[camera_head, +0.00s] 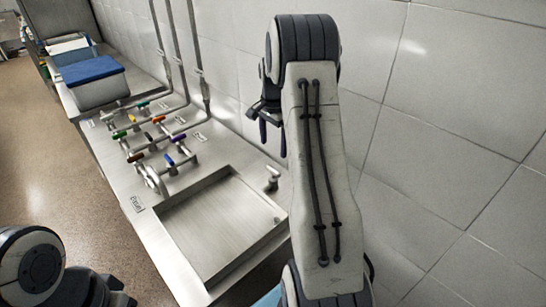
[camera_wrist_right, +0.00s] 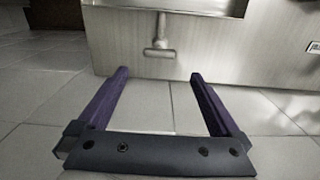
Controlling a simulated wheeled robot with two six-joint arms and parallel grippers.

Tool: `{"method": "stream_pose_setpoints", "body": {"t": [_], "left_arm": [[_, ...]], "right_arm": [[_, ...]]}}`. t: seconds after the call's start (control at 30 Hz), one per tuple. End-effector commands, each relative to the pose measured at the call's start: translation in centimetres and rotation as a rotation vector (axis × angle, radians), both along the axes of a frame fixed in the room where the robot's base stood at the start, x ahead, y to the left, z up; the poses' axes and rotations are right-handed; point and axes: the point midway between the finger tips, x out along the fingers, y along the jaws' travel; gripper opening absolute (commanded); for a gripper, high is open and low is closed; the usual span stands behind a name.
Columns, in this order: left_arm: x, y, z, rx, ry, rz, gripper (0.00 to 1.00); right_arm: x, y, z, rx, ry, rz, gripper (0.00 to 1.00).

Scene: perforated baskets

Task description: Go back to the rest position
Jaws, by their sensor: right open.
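My right gripper (camera_head: 268,118) is raised beside the tiled wall, above and behind the steel sink bench, partly hidden by my own arm. In the right wrist view its two purple fingers (camera_wrist_right: 158,76) are wide apart with nothing between them. That view looks past the fingers at grey tiles and a steel face with a T-shaped fitting (camera_wrist_right: 158,48). Part of my left arm shows at the lower left of the head view; I cannot make out its fingers.
The steel bench (camera_head: 137,185) has a shallow empty basin (camera_head: 222,225), several coloured valve handles (camera_head: 150,135) and upright pipes. A small tap (camera_head: 273,180) stands at the basin's right edge. A blue-topped box (camera_head: 90,80) sits farther back. Brown floor (camera_head: 45,150) is open at left.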

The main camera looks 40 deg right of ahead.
Motion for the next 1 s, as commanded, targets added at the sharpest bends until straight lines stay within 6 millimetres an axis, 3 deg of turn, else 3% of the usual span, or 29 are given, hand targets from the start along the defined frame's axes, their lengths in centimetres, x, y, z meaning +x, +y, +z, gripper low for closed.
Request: {"method": "stream_pose_setpoints", "body": {"t": [0.2, 0.73, 0.87, 0.97, 1.0], "left_arm": [[0.0, 0.0, -0.2, 0.0, 0.0, 0.0, 0.51], [0.0, 0.0, -0.2, 0.0, 0.0, 0.0, 0.51], [0.0, 0.0, -0.2, 0.0, 0.0, 0.0, 0.51], [0.0, 0.0, -0.2, 0.0, 0.0, 0.0, 0.51], [0.0, 0.0, -0.2, 0.0, 0.0, 0.0, 0.51]], "right_arm": [[0.0, 0.0, 1.1, 0.0, -0.001, 0.0, 1.0], [0.1, 0.4, 1.2, 0.0, -0.001, 0.012, 1.0], [0.5, 4.1, 2.1, 0.002, -0.007, 0.132, 1.0], [0.4, 10.2, 3.6, 0.006, -0.016, 0.332, 1.0], [0.0, 13.1, 4.2, 0.008, -0.02, 0.435, 1.0]]}}
